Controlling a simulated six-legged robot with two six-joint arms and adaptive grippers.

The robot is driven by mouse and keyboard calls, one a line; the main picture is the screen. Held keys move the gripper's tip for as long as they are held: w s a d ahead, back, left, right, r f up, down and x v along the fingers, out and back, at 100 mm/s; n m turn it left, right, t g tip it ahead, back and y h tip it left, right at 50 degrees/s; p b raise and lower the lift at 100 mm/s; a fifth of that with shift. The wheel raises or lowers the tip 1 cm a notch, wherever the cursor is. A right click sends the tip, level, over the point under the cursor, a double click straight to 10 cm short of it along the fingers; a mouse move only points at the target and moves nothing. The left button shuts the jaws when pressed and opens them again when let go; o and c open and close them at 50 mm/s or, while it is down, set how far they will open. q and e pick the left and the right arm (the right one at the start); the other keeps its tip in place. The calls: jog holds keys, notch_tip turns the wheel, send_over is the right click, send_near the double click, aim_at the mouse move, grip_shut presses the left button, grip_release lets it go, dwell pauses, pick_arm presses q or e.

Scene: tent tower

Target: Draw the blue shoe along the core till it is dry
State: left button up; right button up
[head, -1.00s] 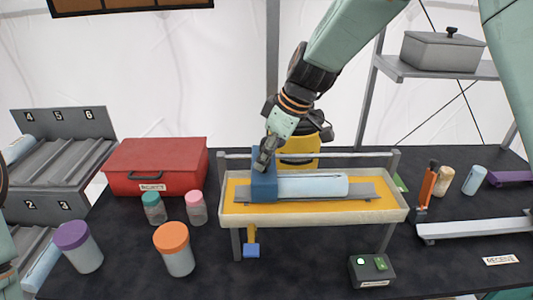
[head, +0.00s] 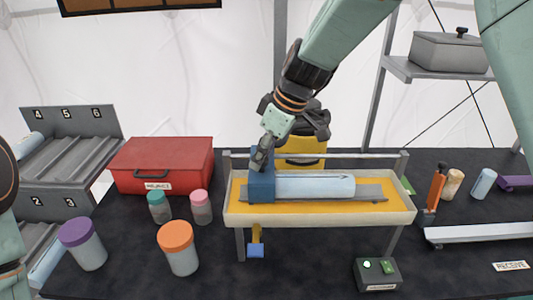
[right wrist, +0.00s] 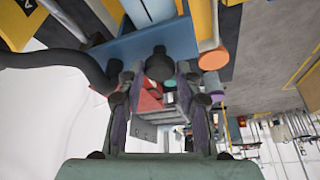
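The blue shoe (head: 261,186) sits over the left end of the pale blue core (head: 315,186). The core lies on a grey rail in a cream-rimmed tray (head: 320,219) with a yellow floor. My right gripper (head: 262,158) comes down from above onto the top of the shoe. In the right wrist view the shoe (right wrist: 118,48) has a dark round knob (right wrist: 159,63) between my fingertips, and the gripper looks shut on it. The part of the core inside the shoe is hidden. My left gripper is out of view; only part of my left arm shows at the left edge.
A red box (head: 165,162), capped jars (head: 180,250) and a grey numbered rack (head: 65,150) stand left. A yellow box (head: 302,150) is behind the tray. A small button box (head: 377,274) is in front.

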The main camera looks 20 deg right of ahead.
jog(key=o, duration=0.3)
jog(key=shift+a, duration=0.3)
jog(key=shift+d+r, duration=0.1)
jog(key=shift+d, duration=0.25)
jog(key=shift+d+r, duration=0.1)
jog(key=shift+r, duration=0.2)
jog(key=v, duration=1.1)
jog(key=shift+s+r, duration=0.15)
jog(key=shift+s, duration=0.05)
